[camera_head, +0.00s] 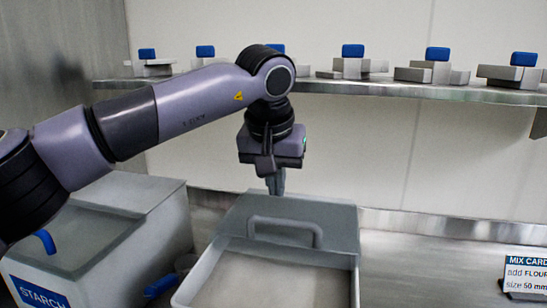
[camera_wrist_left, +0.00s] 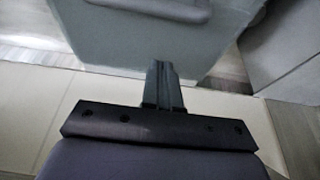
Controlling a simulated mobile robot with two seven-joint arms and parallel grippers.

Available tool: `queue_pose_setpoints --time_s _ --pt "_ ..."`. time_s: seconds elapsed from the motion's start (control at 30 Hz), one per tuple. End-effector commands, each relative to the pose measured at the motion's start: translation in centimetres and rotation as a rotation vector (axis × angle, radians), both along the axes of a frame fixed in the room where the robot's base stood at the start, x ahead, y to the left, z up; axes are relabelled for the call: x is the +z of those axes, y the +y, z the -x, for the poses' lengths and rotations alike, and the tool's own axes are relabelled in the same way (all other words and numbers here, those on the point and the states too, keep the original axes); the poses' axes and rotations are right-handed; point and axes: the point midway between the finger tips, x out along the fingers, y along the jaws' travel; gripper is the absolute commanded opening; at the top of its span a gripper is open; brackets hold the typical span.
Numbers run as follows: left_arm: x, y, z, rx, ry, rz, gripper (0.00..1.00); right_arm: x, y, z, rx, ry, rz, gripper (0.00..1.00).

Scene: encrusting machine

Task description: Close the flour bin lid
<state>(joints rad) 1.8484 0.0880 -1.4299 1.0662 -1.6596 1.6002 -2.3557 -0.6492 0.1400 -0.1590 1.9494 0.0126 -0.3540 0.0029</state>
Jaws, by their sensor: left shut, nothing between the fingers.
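The flour bin (camera_head: 198,274) is a grey open-topped box at the lower middle of the head view, with pale contents inside. Its lid (camera_head: 335,222) stands raised at the back of the bin, with a bar handle (camera_head: 285,227) on the side facing me. My left gripper (camera_head: 275,188) points down at the lid's upper edge, shut and empty. In the left wrist view its fingers (camera_wrist_left: 162,75) overlap the edge of the lid (camera_wrist_left: 110,40); I cannot tell whether they touch it. My right gripper is not in view.
A starch bin (camera_head: 100,250) with a blue handle stands to the left. A blue-handled item (camera_head: 162,285) lies between the bins. A metal shelf (camera_head: 400,90) with several blue-topped parts runs behind. A mix card (camera_head: 525,272) stands at right; the counter before it is clear.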

Motion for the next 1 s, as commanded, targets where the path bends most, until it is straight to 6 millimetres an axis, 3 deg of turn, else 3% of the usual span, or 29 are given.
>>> queue_pose_setpoints --time_s 0.03,0.5,1.0 --pt "-1.2 -0.1 -0.3 -0.001 0.005 -0.001 0.00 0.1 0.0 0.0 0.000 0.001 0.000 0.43" --pt "-1.6 0.6 3.2 0.000 0.000 0.002 0.00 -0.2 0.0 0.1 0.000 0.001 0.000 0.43" --pt "-1.7 0.7 3.5 0.001 0.000 0.003 0.00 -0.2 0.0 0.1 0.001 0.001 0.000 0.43"
